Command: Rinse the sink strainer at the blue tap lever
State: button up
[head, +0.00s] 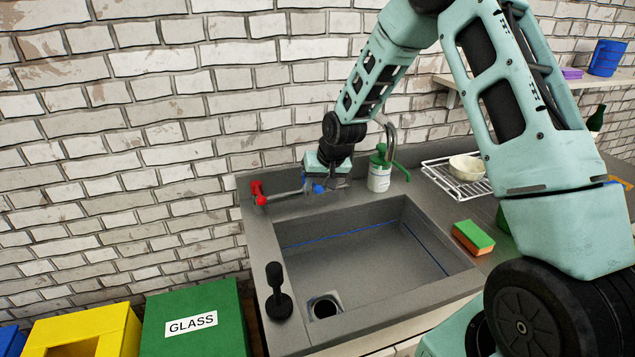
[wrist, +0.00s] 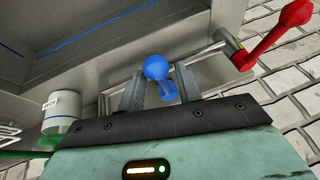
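The blue tap lever (wrist: 156,69) stands between the two fingers of my gripper (wrist: 160,88) in the wrist view. The fingers are apart, with a gap at the left finger, and I see no firm hold. In the head view my gripper (head: 326,183) is low over the sink's back rim, and the blue lever (head: 317,188) shows partly behind it. The grey sink (head: 365,245) looks empty apart from a dark round drain with a light metal rim (head: 323,307) at its front left. I cannot tell whether a strainer sits in that drain.
A red tap lever (head: 258,193) is left of the blue one. A green-topped bottle (head: 379,172) stands close right of my gripper. A black knobbed object (head: 278,292) stands on the left rim, a sponge (head: 473,238) on the right. A wire rack (head: 455,182) holds a bowl (head: 467,167).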

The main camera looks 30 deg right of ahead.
grip_shut()
jog(key=shift+s+d+f+n+y, duration=0.15)
jog(key=shift+d+n+y, duration=0.15)
jog(key=shift+d+n, duration=0.35)
jog(key=shift+a, duration=0.15)
grip_release()
jog(key=b+v, duration=0.1)
jog(key=v, duration=1.6)
jog(key=shift+r, duration=0.4)
